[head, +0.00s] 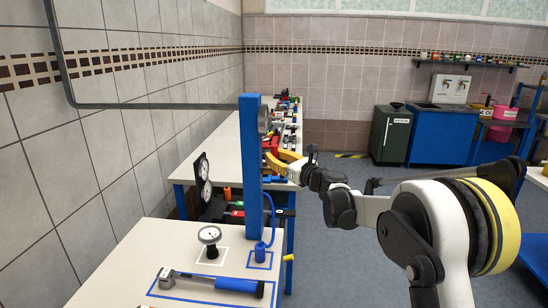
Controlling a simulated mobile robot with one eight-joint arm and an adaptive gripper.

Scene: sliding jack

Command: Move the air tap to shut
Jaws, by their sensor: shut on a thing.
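My gripper (305,173), dark and seen from the side, is at the right of the blue upright post (250,170). It is shut at the end of a yellow curved handle (282,162) that reaches out from behind the post. I take this handle to be the air tap's, but the fingers' contact is too small to see clearly. A small blue part (274,180) sticks out beside the post, just below the handle. A blue hose (272,217) runs down from near there to a blue fitting (260,250) on the near bench. The post hides the handle's root.
Open floor (345,265) lies to the right.

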